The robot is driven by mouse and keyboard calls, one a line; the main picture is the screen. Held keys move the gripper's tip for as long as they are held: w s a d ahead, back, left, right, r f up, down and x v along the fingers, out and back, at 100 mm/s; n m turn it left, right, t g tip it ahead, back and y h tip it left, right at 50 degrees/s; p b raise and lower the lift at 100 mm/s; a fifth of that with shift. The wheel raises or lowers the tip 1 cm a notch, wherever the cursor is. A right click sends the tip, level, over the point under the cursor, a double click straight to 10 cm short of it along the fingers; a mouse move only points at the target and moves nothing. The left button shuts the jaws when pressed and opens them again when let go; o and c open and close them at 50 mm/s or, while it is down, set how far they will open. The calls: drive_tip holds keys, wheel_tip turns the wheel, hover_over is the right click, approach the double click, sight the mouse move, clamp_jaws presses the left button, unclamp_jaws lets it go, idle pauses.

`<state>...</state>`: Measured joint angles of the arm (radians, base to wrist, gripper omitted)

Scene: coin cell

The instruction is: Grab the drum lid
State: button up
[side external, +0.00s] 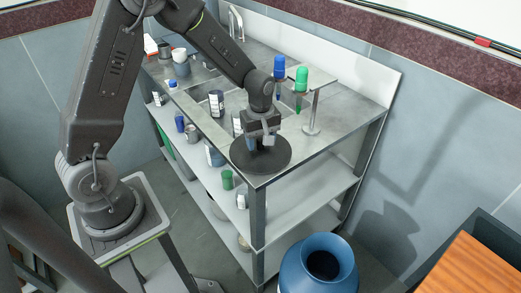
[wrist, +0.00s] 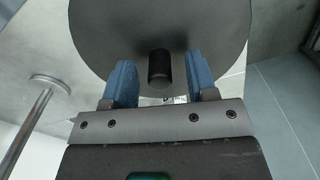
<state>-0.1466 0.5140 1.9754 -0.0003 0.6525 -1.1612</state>
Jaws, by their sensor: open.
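The drum lid is a dark round disc (side external: 278,160) at the front corner of the workbench top, under my gripper (side external: 262,143). In the wrist view the lid (wrist: 205,25) fills the upper middle, with a short black knob (wrist: 160,68) standing from it. My gripper (wrist: 160,78) is open. Its two blue fingers sit left and right of the knob, with gaps showing on both sides. A blue drum (side external: 290,268) with a dark open mouth stands on the floor below the bench corner.
A metal stand (side external: 312,115) holding blue (side external: 279,66) and green (side external: 301,78) tools is right behind the lid. Several cups and bottles stand on the bench (side external: 355,108) and its lower shelves. A wooden-topped box (side external: 475,270) is at the lower right.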

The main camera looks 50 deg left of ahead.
drive_tip(key=shift+f, duration=0.45)
clamp_jaws()
drive_tip(key=shift+r, duration=0.1)
